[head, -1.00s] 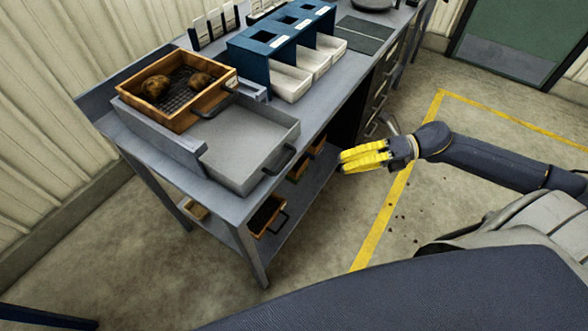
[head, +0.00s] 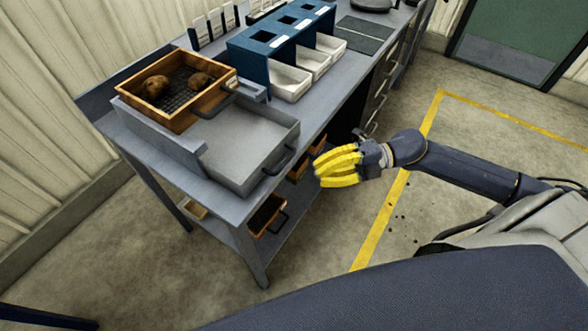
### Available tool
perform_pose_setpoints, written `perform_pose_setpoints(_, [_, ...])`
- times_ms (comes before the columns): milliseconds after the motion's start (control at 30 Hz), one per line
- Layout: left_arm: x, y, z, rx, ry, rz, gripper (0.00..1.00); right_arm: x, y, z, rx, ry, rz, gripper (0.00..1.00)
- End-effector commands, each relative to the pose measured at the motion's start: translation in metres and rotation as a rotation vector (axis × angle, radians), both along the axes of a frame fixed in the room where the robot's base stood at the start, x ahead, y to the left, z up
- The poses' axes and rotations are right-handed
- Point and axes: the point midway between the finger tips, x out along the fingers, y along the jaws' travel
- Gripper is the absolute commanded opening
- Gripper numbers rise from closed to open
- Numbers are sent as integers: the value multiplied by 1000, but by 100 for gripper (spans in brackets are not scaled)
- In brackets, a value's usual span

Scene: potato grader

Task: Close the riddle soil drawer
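The riddle soil drawer (head: 240,143) is a grey metal tray pulled out toward the front of the bench, with a dark handle (head: 279,161) on its front face. Above its back part sits the wooden riddle (head: 190,118), a mesh-bottomed box holding two potatoes (head: 157,86). My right gripper (head: 328,168), with yellow fingers, is in the air in front of the bench, to the right of the handle and apart from it. Nothing shows in its fingers, which look spread apart. My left gripper is not in view.
A blue grader box (head: 258,62) with several white bins (head: 290,80) stands farther along the bench (head: 222,190). Wooden boxes (head: 266,213) sit on the shelf below. Floor in front of the bench is clear, with a yellow line (head: 382,225).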

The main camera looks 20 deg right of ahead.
Motion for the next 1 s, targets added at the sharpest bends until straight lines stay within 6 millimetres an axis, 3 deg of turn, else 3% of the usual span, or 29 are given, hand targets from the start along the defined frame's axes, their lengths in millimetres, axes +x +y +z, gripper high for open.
perform_pose_setpoints(200, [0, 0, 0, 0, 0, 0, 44, 9, 37, -4, 3, -4, 0, 0])
perform_pose_setpoints(600, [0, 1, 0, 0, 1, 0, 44, 36, 52, -12, 1, 0, -1, 0])
perform_pose_setpoints(1000, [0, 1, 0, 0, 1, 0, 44, 39, 54, -13, -1, 0, -2, 0])
